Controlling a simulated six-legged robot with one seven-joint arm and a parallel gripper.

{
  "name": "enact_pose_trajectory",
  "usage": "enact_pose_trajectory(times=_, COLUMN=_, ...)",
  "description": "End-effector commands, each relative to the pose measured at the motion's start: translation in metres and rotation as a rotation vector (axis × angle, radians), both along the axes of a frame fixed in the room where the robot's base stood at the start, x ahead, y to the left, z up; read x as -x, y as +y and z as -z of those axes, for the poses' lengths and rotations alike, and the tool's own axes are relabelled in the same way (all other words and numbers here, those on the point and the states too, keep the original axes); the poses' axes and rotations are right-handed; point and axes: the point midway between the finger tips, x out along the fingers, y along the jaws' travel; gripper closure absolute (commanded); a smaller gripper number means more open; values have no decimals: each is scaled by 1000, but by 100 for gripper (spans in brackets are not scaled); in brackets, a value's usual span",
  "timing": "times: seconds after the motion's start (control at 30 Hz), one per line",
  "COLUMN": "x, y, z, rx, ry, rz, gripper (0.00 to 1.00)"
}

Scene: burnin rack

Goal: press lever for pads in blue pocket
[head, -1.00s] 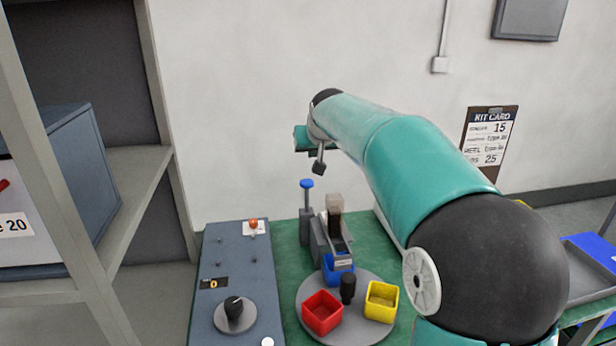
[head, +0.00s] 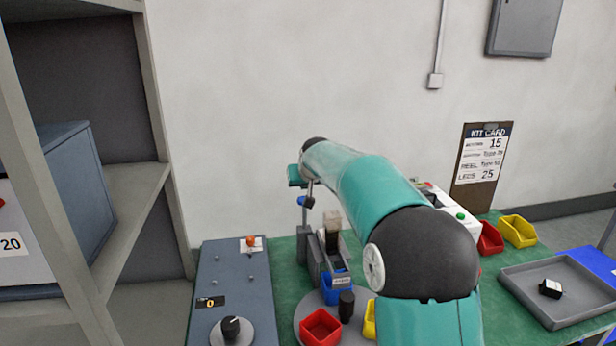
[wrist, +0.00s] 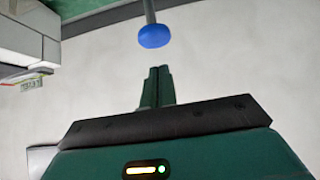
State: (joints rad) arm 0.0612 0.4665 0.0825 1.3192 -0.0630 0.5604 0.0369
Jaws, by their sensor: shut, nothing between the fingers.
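A lever with a blue knob (head: 302,200) stands at the left of a grey dispenser (head: 333,255); my arm end partly hides it in the head view. The blue knob (wrist: 154,36) shows clearly in the wrist view, just beyond the tips of my gripper (wrist: 160,70). My gripper is shut and empty, with a small gap in the picture between its tips and the knob; I cannot tell whether they touch. The blue pocket (head: 336,291) sits under the dispenser's chute, on a grey turntable (head: 304,318) with a black knob (head: 346,307). I cannot see pads inside it.
A red pocket (head: 320,328) and a mostly hidden yellow pocket (head: 369,318) share the turntable. A grey control panel (head: 238,290) lies left. A kit card (head: 483,165) hangs behind.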

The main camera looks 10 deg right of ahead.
Motion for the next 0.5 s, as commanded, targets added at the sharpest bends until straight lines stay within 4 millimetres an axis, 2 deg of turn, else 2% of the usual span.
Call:
enact_pose_trajectory(times=0.03, x=1, y=0, z=9, rx=0, ry=3, rz=0, gripper=100)
enact_pose_trajectory(times=0.2, x=1, y=0, z=26, rx=0, ry=1, rz=0, gripper=100)
enact_pose_trajectory(times=0.5, x=1, y=0, z=30, rx=0, ry=0, rz=0, gripper=100)
